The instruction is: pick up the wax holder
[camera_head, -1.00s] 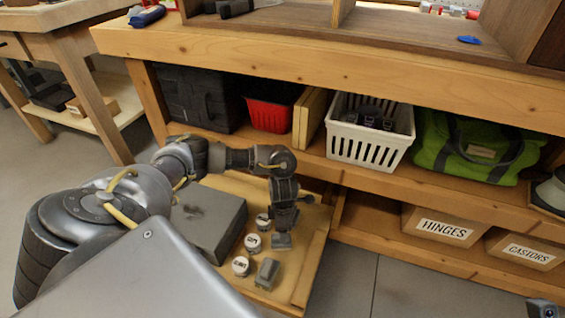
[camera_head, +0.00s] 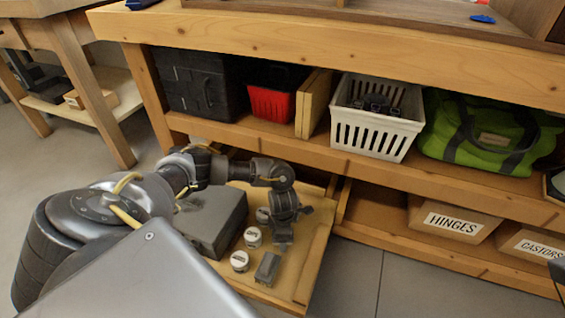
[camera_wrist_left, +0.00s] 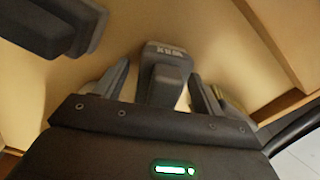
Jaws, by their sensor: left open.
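The wax holder (camera_head: 267,268) is a small grey block lying in the open wooden drawer, near its front. In the left wrist view the wax holder (camera_wrist_left: 165,73) shows a pale label, which reads upside down, and lies between the two fingers. My left gripper (camera_head: 280,243) is over the drawer, just behind and above the holder in the head view. In the wrist view the left gripper (camera_wrist_left: 160,90) is open, one finger on each side of the holder. Whether the fingers touch it cannot be told. My right gripper is not seen.
White-lidded round tins (camera_head: 240,261) stand in a row left of the holder, one partly behind my gripper. A large grey box (camera_head: 212,222) fills the drawer's left side. The drawer's wooden rim (camera_head: 318,262) is close on the right. The shelf above holds a white basket (camera_head: 375,135).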

